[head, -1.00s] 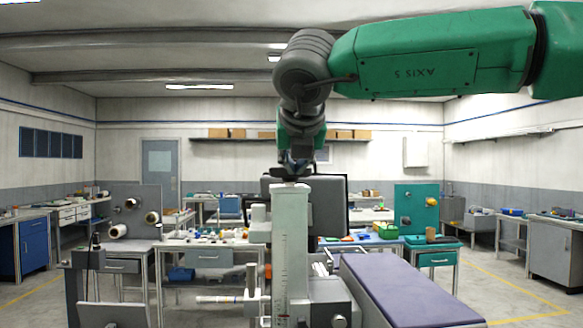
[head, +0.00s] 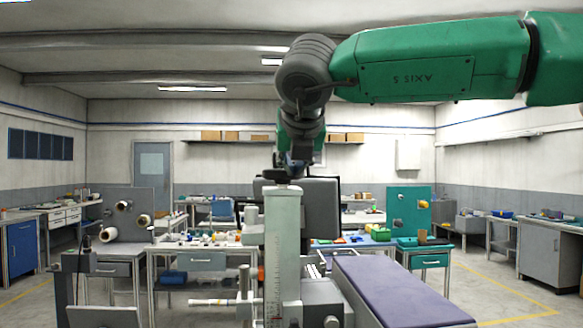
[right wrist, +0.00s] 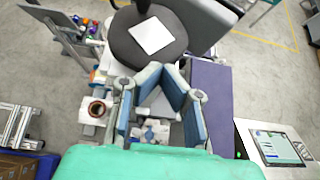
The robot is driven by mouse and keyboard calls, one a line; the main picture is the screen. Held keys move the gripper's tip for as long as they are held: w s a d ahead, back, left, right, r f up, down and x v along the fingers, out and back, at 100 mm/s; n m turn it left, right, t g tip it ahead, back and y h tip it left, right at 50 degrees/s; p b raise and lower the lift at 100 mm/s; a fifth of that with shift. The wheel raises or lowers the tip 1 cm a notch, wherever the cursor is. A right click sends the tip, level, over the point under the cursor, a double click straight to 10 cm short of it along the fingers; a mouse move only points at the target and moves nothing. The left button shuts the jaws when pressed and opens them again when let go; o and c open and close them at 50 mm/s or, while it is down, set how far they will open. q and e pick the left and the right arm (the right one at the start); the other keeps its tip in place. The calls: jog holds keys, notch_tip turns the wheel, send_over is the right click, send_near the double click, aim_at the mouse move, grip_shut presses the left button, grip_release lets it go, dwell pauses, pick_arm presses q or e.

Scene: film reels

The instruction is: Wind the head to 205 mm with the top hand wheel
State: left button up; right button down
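A pale green-white column (head: 283,245) with a scale on its face stands upright in the middle of the head view. My right gripper (head: 289,174) points down directly at the column's top. In the right wrist view, the two blue-padded fingers of my right gripper (right wrist: 158,108) stand apart, with pale machine parts visible between and below them. I cannot tell whether they touch anything. The machine's grey head (head: 320,205) sits behind the column. My left gripper is not in view.
A purple padded bench (head: 395,290) lies right of the column; it also shows in the right wrist view (right wrist: 208,100). A horizontal handle-like rod (head: 210,302) sticks out left of the column. Workbenches with small parts stand behind. A round dark part with a white square (right wrist: 148,40) lies ahead.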

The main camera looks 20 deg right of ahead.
jog(key=shift+d, duration=0.2)
jog(key=shift+w+d, duration=0.25)
jog(key=shift+d, duration=0.35)
jog(key=shift+f, duration=0.1)
jog(key=s+b, duration=0.1)
jog(key=s, duration=0.2)
jog(key=shift+s+d+b, duration=0.1)
jog(key=shift+d+b, duration=0.1)
jog(key=shift+b, duration=0.15)
